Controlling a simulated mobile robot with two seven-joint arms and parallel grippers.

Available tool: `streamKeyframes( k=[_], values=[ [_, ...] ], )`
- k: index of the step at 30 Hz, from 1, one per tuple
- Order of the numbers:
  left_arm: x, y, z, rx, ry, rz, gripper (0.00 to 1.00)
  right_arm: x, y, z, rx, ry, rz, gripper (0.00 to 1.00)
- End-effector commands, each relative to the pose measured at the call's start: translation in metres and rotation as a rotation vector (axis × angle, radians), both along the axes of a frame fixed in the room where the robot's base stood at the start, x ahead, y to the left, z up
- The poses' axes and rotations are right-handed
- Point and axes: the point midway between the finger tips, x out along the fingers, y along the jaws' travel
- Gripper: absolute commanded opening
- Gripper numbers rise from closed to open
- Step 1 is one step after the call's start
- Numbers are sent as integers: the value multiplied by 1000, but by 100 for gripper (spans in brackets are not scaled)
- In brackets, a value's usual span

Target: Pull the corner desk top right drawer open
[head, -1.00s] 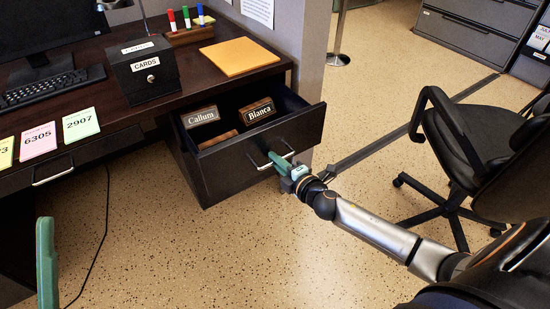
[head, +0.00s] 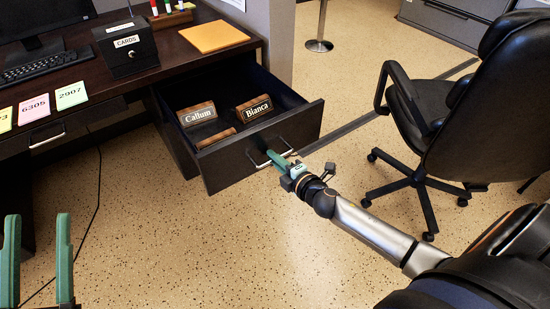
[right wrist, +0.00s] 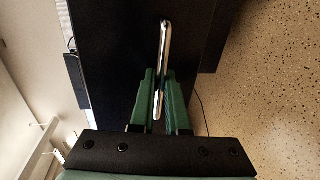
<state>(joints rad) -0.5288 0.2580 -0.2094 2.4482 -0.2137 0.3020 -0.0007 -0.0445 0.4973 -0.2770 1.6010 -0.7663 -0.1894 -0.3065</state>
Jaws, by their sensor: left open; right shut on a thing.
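The corner desk's top right drawer (head: 215,166) is pulled out well from the desk in the head view. Name plates "Callum" (head: 197,114) and "Bianca" (head: 254,108) and another wooden piece lie inside it. Its silver bar handle (head: 259,162) is on the dark front panel. My right gripper (head: 278,161) is at the handle. In the right wrist view its green fingers (right wrist: 160,98) are shut on the handle (right wrist: 162,65), one on each side. My left gripper (head: 38,250) is open and empty at the lower left, away from the desk.
A black office chair (head: 450,110) stands on the right, near my right arm. The desk top (head: 160,75) bears a "CARDS" box (head: 127,50), an orange folder (head: 214,37) and a keyboard (head: 45,68). The speckled floor before the drawer is clear.

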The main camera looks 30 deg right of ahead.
Motion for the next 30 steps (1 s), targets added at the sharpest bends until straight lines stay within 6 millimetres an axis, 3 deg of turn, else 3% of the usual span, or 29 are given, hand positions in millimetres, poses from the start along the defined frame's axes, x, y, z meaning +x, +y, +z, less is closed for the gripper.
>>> streamKeyframes(
  k=[17, 18, 21, 30],
  values=[
    [2, 0, -3, -4, 18, 2, 50, 0, 1, -1, 2, 1, 3, 0],
    [2, 0, -3, -4, 18, 2, 50, 0, 1, -1, 2, 1, 3, 17],
    [2, 0, -3, -4, 18, 2, 50, 0, 1, 0, 2, 0, 3, 26],
    [2, 0, -3, -4, 17, 3, 50, -2, 0, 0, 1, 0, 1, 26]
  ],
)
